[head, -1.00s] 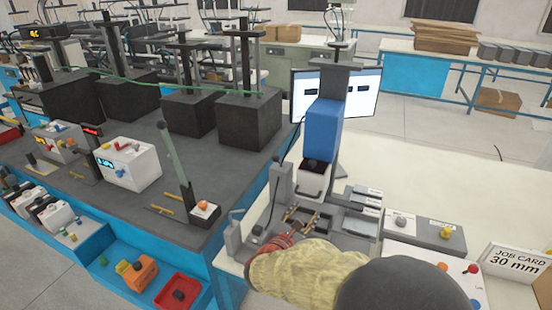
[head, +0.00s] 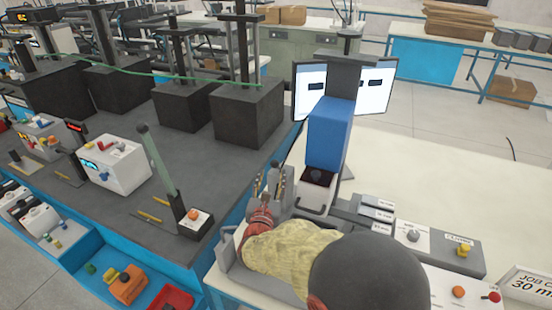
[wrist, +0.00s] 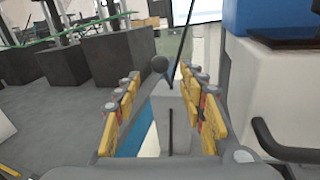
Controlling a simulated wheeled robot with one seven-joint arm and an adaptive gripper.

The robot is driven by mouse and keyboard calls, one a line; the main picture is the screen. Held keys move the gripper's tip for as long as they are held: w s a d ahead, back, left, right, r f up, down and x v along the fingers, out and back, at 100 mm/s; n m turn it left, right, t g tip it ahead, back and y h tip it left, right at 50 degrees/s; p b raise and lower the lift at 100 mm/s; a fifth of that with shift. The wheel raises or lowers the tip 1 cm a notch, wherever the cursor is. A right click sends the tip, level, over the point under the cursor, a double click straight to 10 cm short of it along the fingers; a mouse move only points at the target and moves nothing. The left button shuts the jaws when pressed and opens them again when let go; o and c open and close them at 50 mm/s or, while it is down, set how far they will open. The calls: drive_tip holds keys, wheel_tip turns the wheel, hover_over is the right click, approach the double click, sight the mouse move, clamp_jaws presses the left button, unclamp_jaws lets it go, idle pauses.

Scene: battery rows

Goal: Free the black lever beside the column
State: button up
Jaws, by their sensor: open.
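A narrow grey upright housing (wrist: 174,115) with a dark slot stands beside the blue and white column (head: 328,135). A dark round knob (wrist: 160,63) shows at the top of the housing, and a thin black rod (wrist: 183,40) rises near it. I cannot tell how rod and knob join, or what holds the lever. My gripper (wrist: 164,88), with yellow finger pads, is open. Its fingers are on either side of the housing and knob in the wrist view, with no clear contact. In the head view my gripper (head: 270,185) partly hides the housing.
A black loop handle (wrist: 282,142) juts from the column's white base, close to the right finger. A grey bench (head: 120,150) with dark blocks lies to the left. Button panels (head: 430,240) stand to the right. Open pale tabletop (head: 440,180) lies behind them.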

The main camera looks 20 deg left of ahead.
sight(274, 164)
drive_tip(key=w, duration=0.3)
drive_tip(key=w+a+b, duration=0.1)
drive_tip(key=w, duration=0.3)
drive_tip(key=shift+w+a, duration=0.1)
drive_tip(key=shift+a, duration=0.1)
clamp_jaws()
idle(0.4)
idle(0.4)
